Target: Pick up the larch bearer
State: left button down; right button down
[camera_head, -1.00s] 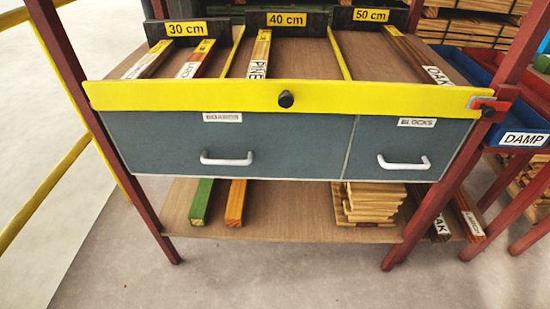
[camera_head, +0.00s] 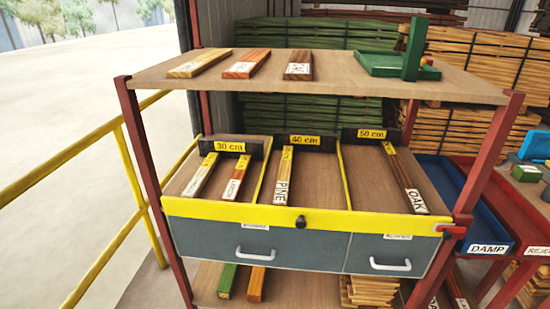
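A reddish-brown bearer (camera_head: 237,178) with a white label that appears to read LARCH lies in the 30 cm bay of the middle shelf, on the right side of that bay. A paler bearer (camera_head: 201,174) lies on its left, apart from it; its label is too small to read. A bearer labelled PINE (camera_head: 283,178) lies in the 40 cm bay, and one labelled OAK (camera_head: 405,180) in the 50 cm bay. A yellow bar (camera_head: 250,211) runs across the front of the bays, with a black knob and a red latch (camera_head: 452,231) at its right end. Neither gripper shows.
The top shelf (camera_head: 330,91) holds three short labelled wood pieces and a green fixture (camera_head: 400,62). Drawers (camera_head: 240,243) sit below the bar; beams lie on the bottom shelf. A blue DAMP tray (camera_head: 452,185) stands right, a yellow railing (camera_head: 70,170) left.

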aim_at(458, 300)
jog(key=z, duration=1.35)
jog(key=i+l+u, duration=0.1)
jog(key=u, duration=0.7)
jog(key=i+l+u, duration=0.15)
jog(key=l+u, duration=0.2)
jog(key=i+l+u, duration=0.1)
jog(key=l+u, duration=0.25)
jog(key=i+l+u, duration=0.1)
jog(key=l, duration=0.8)
jog(key=i+l+u, duration=0.15)
jog(key=l, duration=0.8)
jog(key=k, duration=0.1)
